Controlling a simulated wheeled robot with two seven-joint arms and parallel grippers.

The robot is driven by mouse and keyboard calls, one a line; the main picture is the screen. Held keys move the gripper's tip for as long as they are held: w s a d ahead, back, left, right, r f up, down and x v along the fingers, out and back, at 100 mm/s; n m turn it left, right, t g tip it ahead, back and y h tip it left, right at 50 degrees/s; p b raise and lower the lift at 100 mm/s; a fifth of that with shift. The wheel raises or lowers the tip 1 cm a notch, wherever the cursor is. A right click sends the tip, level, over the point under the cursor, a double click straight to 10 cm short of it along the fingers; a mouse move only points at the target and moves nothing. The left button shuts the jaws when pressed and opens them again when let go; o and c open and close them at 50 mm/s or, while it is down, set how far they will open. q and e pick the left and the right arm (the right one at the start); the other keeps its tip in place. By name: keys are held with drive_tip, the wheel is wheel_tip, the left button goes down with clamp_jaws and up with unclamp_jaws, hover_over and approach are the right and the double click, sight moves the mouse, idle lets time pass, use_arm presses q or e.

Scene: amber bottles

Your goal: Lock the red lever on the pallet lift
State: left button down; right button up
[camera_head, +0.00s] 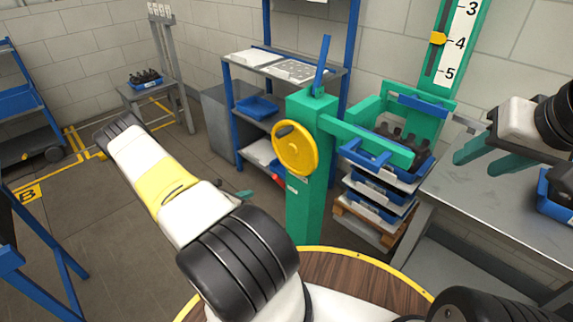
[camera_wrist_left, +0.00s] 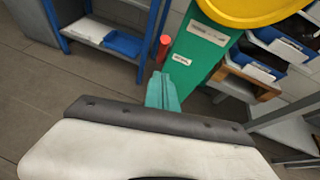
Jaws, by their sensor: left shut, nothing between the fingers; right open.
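The pallet lift has a green column (camera_head: 306,212) with a yellow handwheel (camera_head: 309,150) on its side. The red lever (camera_head: 278,180) sticks out low on the column's left side, below the wheel. In the left wrist view the red lever (camera_wrist_left: 163,47) stands beside the green column (camera_wrist_left: 200,50). My left gripper (camera_head: 243,194) is shut and empty, a little left of the lever. In the left wrist view its teal fingers (camera_wrist_left: 162,92) are together, just below the lever's red end, with no clear contact. My right gripper (camera_head: 488,156) is open and empty at the right, above the grey table.
Stacked blue trays (camera_head: 378,188) stand on a wooden pallet (camera_head: 372,222) right of the column. A blue-framed shelf (camera_head: 231,110) stands behind it. The grey table (camera_head: 480,205) is at the right. Open floor lies to the left.

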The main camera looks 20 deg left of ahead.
use_arm(q)
approach(273, 178)
drive_tip(key=shift+s+a+f+x, duration=0.25)
drive_tip(key=shift+f+x, duration=0.35)
drive_tip(key=shift+x, duration=2.85)
drive_tip(key=shift+d+r, duration=0.1)
drive_tip(key=shift+w+d+r+g, duration=0.15)
drive_tip(key=shift+w+r+g, duration=0.15)
drive_tip(key=shift+w+r, duration=0.1)
drive_tip(key=shift+g, duration=0.3)
drive_tip(key=w+r, duration=0.1)
drive_tip(key=w+d, duration=0.1)
drive_tip(key=w, duration=0.1)
drive_tip(key=w+d+r, duration=0.1)
drive_tip(key=shift+w+r, duration=0.25)
drive_tip(key=shift+r, duration=0.1)
drive_tip(key=shift+w+d+r, duration=0.2)
drive_tip(key=shift+w, duration=0.45)
drive_tip(key=shift+w+d+r, duration=0.15)
drive_tip(key=shift+w+d, duration=0.05)
drive_tip(key=shift+w, duration=0.4)
drive_tip(key=shift+s, duration=0.15)
